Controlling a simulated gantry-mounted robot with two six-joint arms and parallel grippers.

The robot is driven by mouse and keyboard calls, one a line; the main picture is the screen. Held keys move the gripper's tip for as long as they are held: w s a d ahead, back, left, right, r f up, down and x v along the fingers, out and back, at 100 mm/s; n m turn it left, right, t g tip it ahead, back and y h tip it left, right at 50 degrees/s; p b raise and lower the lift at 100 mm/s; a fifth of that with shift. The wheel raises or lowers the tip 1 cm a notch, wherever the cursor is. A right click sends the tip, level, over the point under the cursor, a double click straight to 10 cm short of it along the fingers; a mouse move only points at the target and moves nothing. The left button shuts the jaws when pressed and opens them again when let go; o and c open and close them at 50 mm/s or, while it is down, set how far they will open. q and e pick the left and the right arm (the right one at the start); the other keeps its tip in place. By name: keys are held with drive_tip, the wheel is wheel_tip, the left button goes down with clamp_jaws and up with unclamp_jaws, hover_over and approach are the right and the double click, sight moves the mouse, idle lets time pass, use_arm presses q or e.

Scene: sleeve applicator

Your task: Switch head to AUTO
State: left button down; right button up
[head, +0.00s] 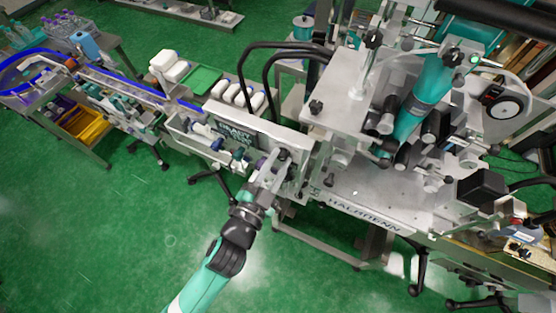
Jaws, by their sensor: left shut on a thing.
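The sleeve applicator (345,185) is a grey metal machine with a lettered front plate. At its left end a grey control panel carries a dark display (232,127) with light lettering, only partly legible. My left gripper (281,163) reaches up from the bottom of the head view to the right end of this panel. It is shut on a small dark knob (284,154) there. The fingers cover part of the knob, and its marked setting is too small to read. My right gripper is not in view.
A teal cylinder (427,85) stands tilted on the machine's upper right. Black cables arch behind the panel. Green floor (110,220) is clear at lower left.

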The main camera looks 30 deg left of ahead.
use_arm(q)
drive_tip(key=c, duration=0.6)
unclamp_jaws()
drive_tip(key=s+b, duration=0.3)
drive_tip(key=s, duration=0.8)
drive_tip(key=shift+s, duration=0.3)
